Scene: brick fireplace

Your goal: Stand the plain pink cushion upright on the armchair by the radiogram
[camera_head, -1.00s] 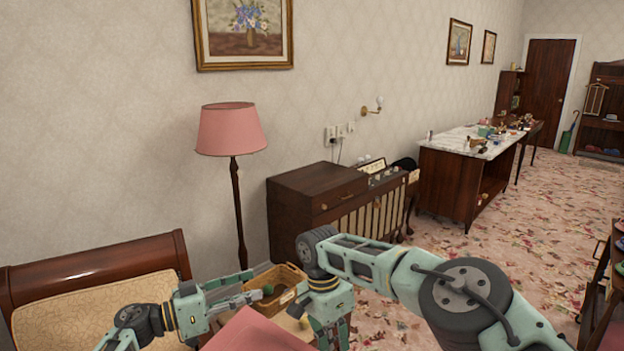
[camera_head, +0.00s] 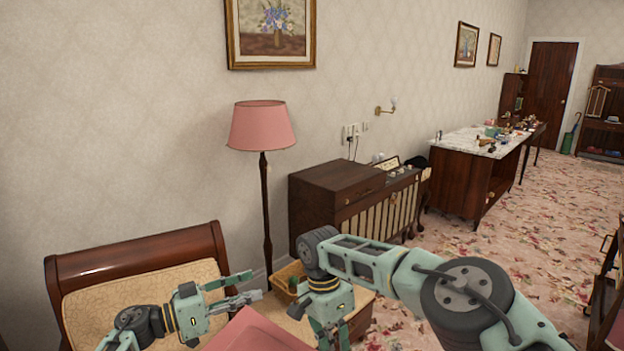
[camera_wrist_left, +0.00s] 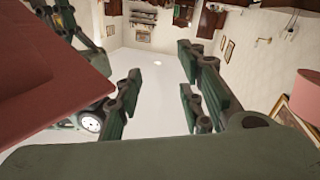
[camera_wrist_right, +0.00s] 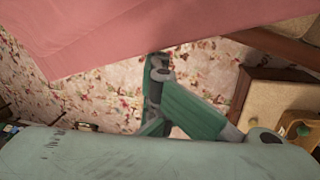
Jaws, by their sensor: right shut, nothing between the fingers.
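The plain pink cushion (camera_head: 255,334) shows at the bottom of the head view, between my two grippers; its lower part is cut off. It also shows in the left wrist view (camera_wrist_left: 45,75) and across the top of the right wrist view (camera_wrist_right: 140,30). What supports it cannot be told. My left gripper (camera_head: 250,287) is open and empty, just above and left of the cushion. My right gripper (camera_head: 330,340) points down at the cushion's right side, shut with nothing between its fingers. The armchair (camera_head: 130,285), dark wood with cream patterned upholstery, stands behind my left gripper. The radiogram (camera_head: 345,200) stands against the wall.
A floor lamp (camera_head: 262,128) with a pink shade stands between armchair and radiogram. A marble-topped counter (camera_head: 465,142) stands farther back. Flowered carpet (camera_head: 475,250) is open to the right.

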